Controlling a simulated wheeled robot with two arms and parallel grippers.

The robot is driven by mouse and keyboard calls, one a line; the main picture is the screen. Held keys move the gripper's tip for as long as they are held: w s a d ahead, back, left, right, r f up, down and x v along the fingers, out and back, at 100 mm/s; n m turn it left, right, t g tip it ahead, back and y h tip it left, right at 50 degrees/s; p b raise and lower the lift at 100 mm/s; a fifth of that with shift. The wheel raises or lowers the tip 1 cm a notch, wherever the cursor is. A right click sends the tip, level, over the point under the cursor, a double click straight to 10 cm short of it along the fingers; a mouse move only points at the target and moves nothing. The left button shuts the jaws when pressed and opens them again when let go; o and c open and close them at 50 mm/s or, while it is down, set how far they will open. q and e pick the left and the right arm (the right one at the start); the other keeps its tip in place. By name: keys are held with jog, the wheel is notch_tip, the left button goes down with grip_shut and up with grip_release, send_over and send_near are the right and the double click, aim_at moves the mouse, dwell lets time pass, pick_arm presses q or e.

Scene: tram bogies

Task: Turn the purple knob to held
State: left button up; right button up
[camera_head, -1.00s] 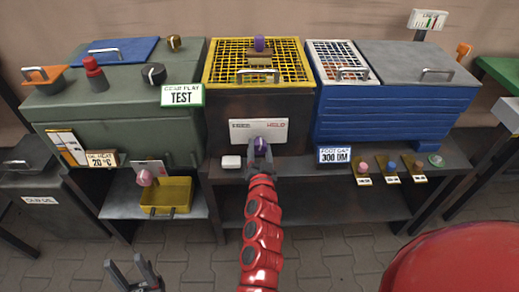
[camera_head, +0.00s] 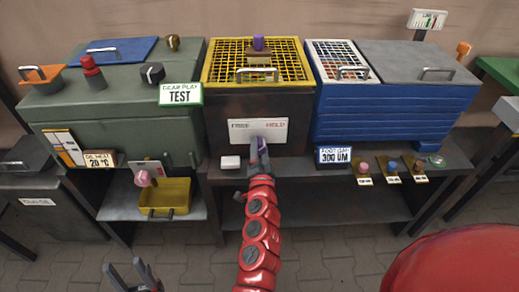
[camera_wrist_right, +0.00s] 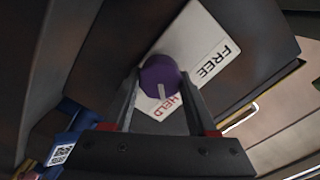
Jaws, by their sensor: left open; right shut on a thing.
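The purple knob (camera_head: 262,145) sits on a white plate (camera_head: 274,127) on the front of the dark box with the yellow grid lid. The plate reads FREE on the left and HELD on the right. My right gripper (camera_head: 259,157) is shut on the knob. In the right wrist view the knob (camera_wrist_right: 160,74) is between the two fingers, and its pale mark points toward the word HELD. The fingers hide part of the plate. My left gripper (camera_head: 126,266) is open and empty at the lower left, away from the bench.
A green box (camera_head: 120,118) is to the left and a blue box (camera_head: 390,112) to the right. A small white block (camera_head: 231,162) lies left of my right gripper. A yellow tray (camera_head: 165,196) is on the lower shelf.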

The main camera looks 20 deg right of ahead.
jog(key=shift+f, duration=0.1)
jog(key=o, duration=1.4)
jog(key=shift+c, duration=0.2)
jog(key=p+v, duration=0.4)
jog(key=v, duration=1.3)
jog(key=shift+s, duration=0.25)
